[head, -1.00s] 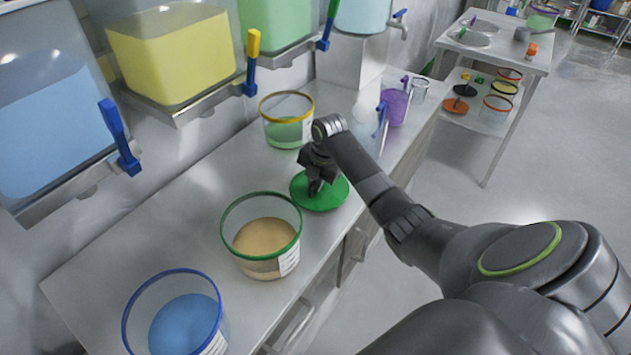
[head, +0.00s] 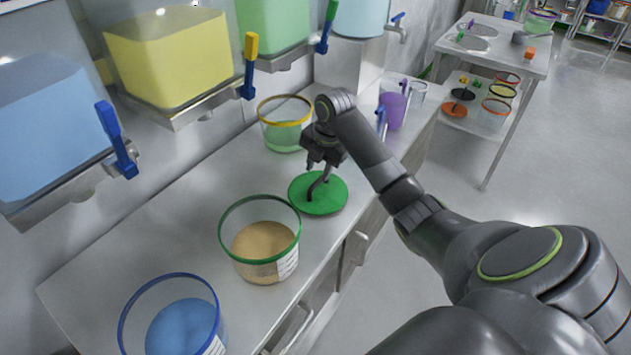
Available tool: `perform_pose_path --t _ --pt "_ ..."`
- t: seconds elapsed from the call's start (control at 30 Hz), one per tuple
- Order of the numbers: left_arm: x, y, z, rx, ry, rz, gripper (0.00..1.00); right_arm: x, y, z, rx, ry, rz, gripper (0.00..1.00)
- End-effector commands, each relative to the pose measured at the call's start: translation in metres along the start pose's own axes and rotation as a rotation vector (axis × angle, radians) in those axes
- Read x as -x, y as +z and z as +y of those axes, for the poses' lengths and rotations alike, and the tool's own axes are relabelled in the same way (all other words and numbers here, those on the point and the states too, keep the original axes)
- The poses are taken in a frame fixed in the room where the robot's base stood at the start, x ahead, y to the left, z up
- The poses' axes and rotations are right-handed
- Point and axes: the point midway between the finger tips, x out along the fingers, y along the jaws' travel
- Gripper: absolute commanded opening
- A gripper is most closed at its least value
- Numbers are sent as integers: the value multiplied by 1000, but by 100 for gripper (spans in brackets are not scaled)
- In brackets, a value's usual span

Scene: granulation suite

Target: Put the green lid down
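The green lid (head: 333,196) is a round disc lying on the steel counter, just right of the green-rimmed tub (head: 259,241) of tan powder. A dark curved piece, seemingly its handle, stands up from its middle. My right gripper (head: 324,165) is above the lid, pointing down, with its fingers spread around the top of that dark piece. It looks open; whether a finger still touches the handle I cannot tell. My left gripper is not in view.
A yellow-rimmed tub (head: 285,124) stands behind the lid and a blue-rimmed tub (head: 172,318) at front left. A purple jug (head: 393,107) is at the right end. Hoppers with valve handles (head: 250,66) overhang the back. The counter's front edge (head: 327,265) runs close to the lid.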

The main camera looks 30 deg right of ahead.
Motion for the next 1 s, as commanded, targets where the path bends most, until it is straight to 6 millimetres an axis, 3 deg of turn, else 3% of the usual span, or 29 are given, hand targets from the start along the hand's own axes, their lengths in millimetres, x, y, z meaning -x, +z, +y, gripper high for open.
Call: perform_pose_path --t 0.1,0.3,1.0 --pt "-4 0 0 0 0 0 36 22 1 0 1 2 -3 34" --pt "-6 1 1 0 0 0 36 43 0 0 0 1 0 34" --pt "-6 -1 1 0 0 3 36 46 0 0 -1 -1 1 34"
